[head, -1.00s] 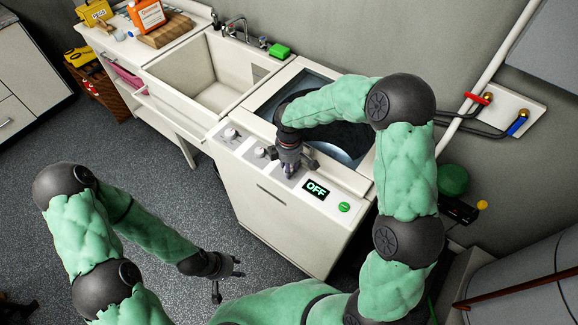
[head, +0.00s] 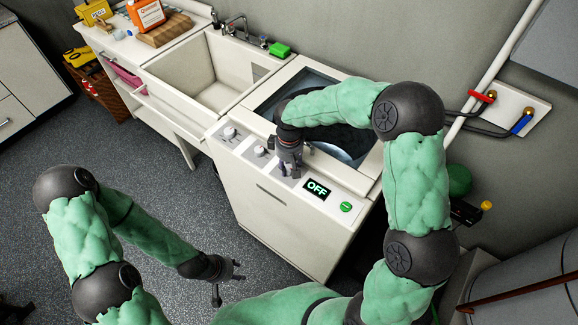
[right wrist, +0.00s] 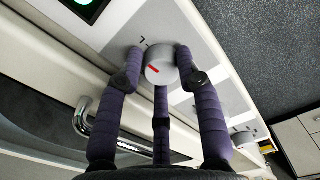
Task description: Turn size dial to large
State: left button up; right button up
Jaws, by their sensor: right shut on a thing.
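The washer's control panel (head: 240,146) carries a row of white dials. My right gripper (head: 289,170) is over the dial nearest the display and hides it in the head view. In the right wrist view my right gripper (right wrist: 161,68) is shut on this white dial (right wrist: 160,66), with fingers on both sides and one below. The dial has a red pointer line, and a dark mark like a turned letter L (right wrist: 143,44) shows beside it. I cannot read any other size mark. My left gripper (head: 228,280) is open and empty, low over the floor.
Two other dials (head: 229,133) (head: 260,152) sit left of the gripped one. The display (head: 317,190) reads OFF, with a green button (head: 346,207) to its right. A sink (head: 205,75) stands left of the washer. The floor in front is clear.

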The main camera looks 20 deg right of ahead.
jog(key=shift+s+f+m, duration=0.3)
jog(key=shift+s+m, duration=0.1)
jog(key=shift+m, duration=0.2)
jog(key=o, duration=1.1)
jog(key=shift+r, duration=0.15)
jog(key=shift+w, duration=0.15)
jog(key=shift+r, duration=0.35)
notch_tip(320, 180, up, 11)
jog(key=shift+r, duration=0.15)
